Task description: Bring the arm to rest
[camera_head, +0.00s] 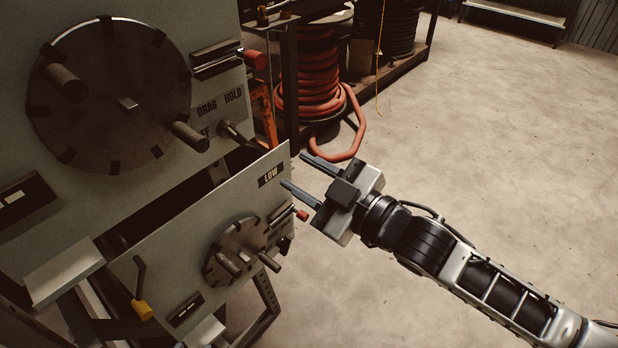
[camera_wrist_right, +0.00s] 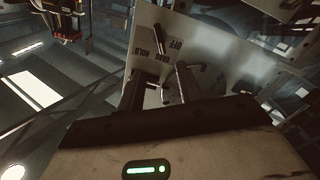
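My right arm comes in from the lower right in the head view. Its gripper (camera_head: 292,170) points left, with its two fingers spread apart and nothing seen between them. The fingertips lie close to the right edge of the lower crimper panel (camera_head: 205,222), marked LOW; one tip overlaps that edge in the picture. I cannot tell whether it touches. In the right wrist view the crimper panel (camera_wrist_right: 215,50) with DRAG, HOLD and OFF lettering shows ahead, beyond the gripper body. My left gripper is not in view.
The upper panel carries a large dial (camera_head: 110,90) and a lever (camera_head: 232,132). The lower panel has a small dial (camera_head: 238,252), a red-tipped lever (camera_head: 301,214) and a yellow-tipped handle (camera_head: 141,308). An orange hose reel (camera_head: 308,75) stands behind. The floor (camera_head: 500,150) at right is clear.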

